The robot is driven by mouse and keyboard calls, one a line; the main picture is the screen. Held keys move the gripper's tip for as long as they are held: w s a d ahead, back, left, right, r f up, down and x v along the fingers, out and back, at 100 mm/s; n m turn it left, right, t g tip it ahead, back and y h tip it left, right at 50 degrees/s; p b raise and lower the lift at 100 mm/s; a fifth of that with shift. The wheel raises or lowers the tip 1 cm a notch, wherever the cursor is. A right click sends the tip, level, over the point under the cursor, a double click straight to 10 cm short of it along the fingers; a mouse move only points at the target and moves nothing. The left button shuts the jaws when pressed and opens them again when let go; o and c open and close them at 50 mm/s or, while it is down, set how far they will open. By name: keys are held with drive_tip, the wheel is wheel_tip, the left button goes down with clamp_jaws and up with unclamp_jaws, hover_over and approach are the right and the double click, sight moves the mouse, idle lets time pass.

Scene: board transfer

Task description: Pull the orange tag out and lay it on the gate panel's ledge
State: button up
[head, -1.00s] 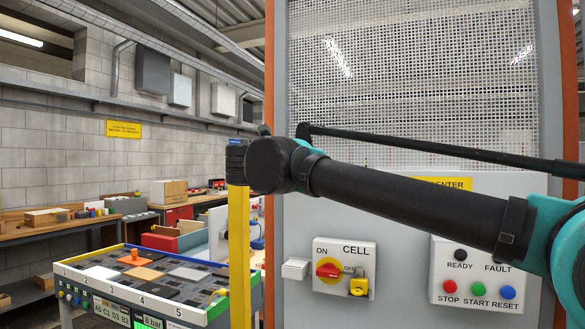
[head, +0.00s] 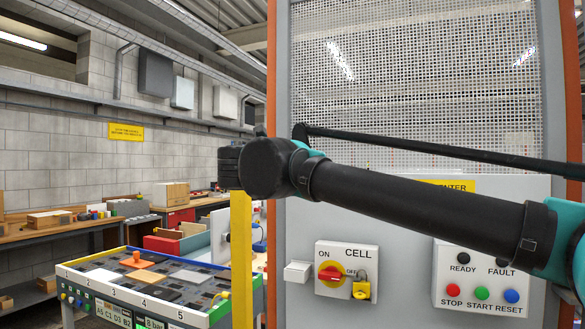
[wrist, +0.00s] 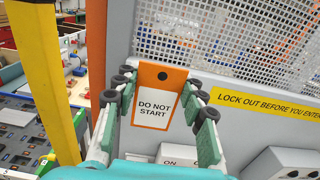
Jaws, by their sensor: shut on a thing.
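The orange tag (wrist: 174,82) with a white "DO NOT START" face and a dark hole near its top is in the wrist view. My gripper (wrist: 160,92) is shut on the tag, with a finger at each side of it. The tag is upright in front of the grey gate panel (wrist: 120,147); I cannot tell whether it touches the panel. In the head view the tag and my fingers are hidden behind my arm. A small white block on the panel (head: 297,272), perhaps the ledge, shows left of the CELL switch.
The CELL switch box (head: 347,270) carries a red knob and a yellow padlock (head: 361,290). A button box (head: 482,280) is at the right. A yellow post (head: 241,260) stands close to my gripper. A cart of parts (head: 150,282) is at the left.

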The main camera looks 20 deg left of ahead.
drive_tip(key=shift+s, duration=1.45)
drive_tip(key=shift+f, duration=0.1)
